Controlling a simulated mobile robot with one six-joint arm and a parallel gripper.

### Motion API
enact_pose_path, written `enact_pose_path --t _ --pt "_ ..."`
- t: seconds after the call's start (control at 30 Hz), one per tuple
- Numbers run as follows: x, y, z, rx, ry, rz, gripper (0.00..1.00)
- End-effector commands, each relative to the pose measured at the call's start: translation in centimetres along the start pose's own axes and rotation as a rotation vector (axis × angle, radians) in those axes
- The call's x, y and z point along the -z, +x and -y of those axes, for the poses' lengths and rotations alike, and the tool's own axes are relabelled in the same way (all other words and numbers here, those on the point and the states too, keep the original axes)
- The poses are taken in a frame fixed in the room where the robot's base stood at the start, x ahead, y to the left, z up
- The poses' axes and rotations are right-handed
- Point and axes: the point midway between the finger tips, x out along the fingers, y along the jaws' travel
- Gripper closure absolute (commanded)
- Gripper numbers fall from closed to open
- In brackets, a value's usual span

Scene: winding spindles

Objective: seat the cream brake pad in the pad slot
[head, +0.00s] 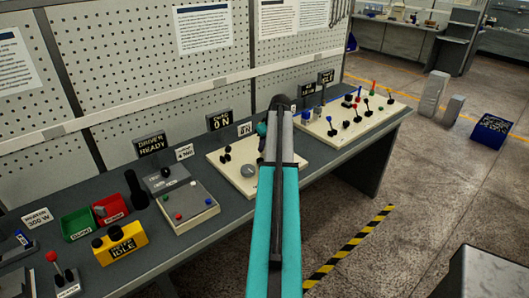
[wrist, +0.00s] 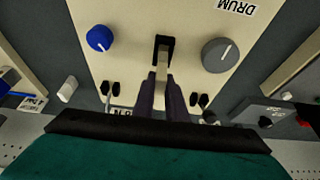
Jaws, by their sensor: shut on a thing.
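In the wrist view the cream brake pad (wrist: 161,66) is a narrow pale piece between the dark fingers of my gripper (wrist: 162,88), which is shut on it. The pad slot (wrist: 164,42) is a dark opening in the cream panel (wrist: 120,62), straight beyond the fingertips. The pad's far end overlaps the dark opening in this view. I cannot tell how deep it sits, or whether it touches the slot's walls. In the head view my arm hides the pad, the slot and the fingers.
A blue knob (wrist: 99,38) and a grey knob (wrist: 217,55) flank the slot. In the head view, a panel of levers (head: 350,120) stands to the right on the bench, and a grey control box (head: 185,205) to the left. A pegboard wall (head: 130,60) rises behind.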

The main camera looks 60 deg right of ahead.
Motion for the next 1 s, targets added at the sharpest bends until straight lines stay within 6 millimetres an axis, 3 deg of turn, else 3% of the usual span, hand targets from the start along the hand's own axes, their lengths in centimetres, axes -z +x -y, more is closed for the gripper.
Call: enact_pose_path --t 0.5,1.0 --pt "-1.2 3.0 0.1 0.001 -0.001 0.0 1.0" --pt "-1.4 3.6 0.1 0.001 -0.002 0.0 1.0"
